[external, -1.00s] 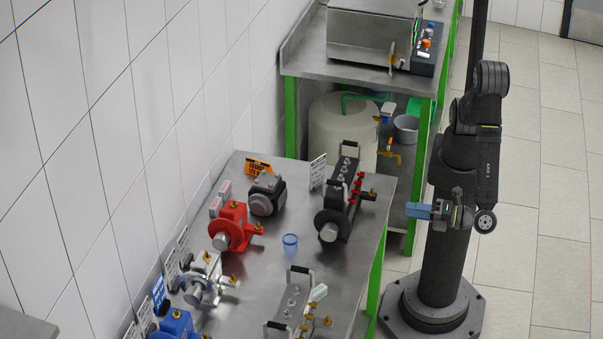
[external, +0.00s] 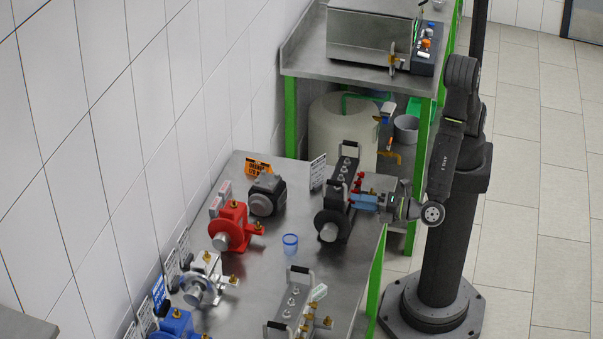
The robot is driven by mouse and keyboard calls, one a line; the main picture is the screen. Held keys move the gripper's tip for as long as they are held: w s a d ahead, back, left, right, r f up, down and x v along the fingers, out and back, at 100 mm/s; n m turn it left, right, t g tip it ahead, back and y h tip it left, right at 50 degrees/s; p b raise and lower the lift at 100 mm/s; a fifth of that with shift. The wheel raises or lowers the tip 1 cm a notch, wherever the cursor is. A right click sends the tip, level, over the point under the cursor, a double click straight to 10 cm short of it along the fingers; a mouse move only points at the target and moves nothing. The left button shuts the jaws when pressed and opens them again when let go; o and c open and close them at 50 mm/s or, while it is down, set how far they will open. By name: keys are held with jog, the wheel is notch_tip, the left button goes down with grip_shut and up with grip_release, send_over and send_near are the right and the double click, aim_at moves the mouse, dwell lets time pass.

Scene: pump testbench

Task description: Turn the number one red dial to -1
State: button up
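Small red dials (external: 358,181) sit along the right side of the black manifold block (external: 335,205) at the table's back right. I cannot read any numbers on them. My gripper (external: 358,201) reaches in from the right with its blue fingers at this side of the block, over the nearer dials. It hides those dials and the brass fitting there. I cannot tell whether the fingers touch a dial or how far apart they are.
The steel table (external: 265,280) also bears a red pump (external: 231,227), a silver pump (external: 203,278), a blue pump (external: 177,325), a dark motor (external: 267,196), a blue cup (external: 290,244) and a grey manifold (external: 292,305).

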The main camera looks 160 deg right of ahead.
grip_shut()
jog(key=shift+n, duration=4.3)
